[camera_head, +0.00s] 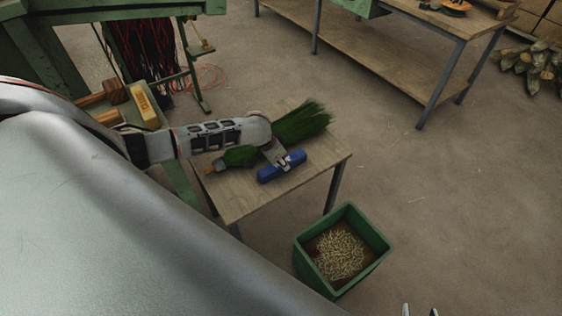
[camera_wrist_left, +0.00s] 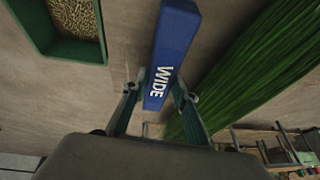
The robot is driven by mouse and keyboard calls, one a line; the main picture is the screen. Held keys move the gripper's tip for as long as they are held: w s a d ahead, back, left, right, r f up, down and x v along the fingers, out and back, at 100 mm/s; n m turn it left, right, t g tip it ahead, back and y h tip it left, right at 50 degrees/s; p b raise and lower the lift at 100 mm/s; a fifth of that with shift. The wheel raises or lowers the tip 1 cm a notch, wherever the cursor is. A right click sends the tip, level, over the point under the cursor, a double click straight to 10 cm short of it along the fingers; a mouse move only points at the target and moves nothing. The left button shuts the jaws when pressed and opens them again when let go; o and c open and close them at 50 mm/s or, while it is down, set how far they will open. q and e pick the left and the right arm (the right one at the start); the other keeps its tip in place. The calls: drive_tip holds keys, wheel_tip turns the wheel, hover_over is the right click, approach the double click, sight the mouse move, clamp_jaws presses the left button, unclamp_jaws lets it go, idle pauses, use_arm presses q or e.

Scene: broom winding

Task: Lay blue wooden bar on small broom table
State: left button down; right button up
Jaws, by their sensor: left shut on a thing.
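The blue wooden bar (camera_head: 268,175) is at the right front part of the small broom table (camera_head: 244,203). My left gripper (camera_head: 281,162) reaches over the table from the left and is shut on the bar. In the left wrist view the bar (camera_wrist_left: 174,45), marked "WIDE", sits between the two fingers of the gripper (camera_wrist_left: 160,92). I cannot tell whether the bar touches the tabletop. My right gripper (camera_head: 420,311) shows only as two fingertips, apart and empty, at the bottom edge of the head view.
A green broom (camera_head: 303,122) lies on the table behind the bar, partly under my left arm. A green bin (camera_head: 300,262) of pale pellets stands on the floor by the table's front right. A long workbench (camera_head: 385,60) is farther back.

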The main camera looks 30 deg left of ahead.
use_arm(q)
drive_tip(key=c, duration=1.8)
unclamp_jaws()
drive_tip(key=shift+o, duration=1.1)
drive_tip(key=shift+r, duration=0.1)
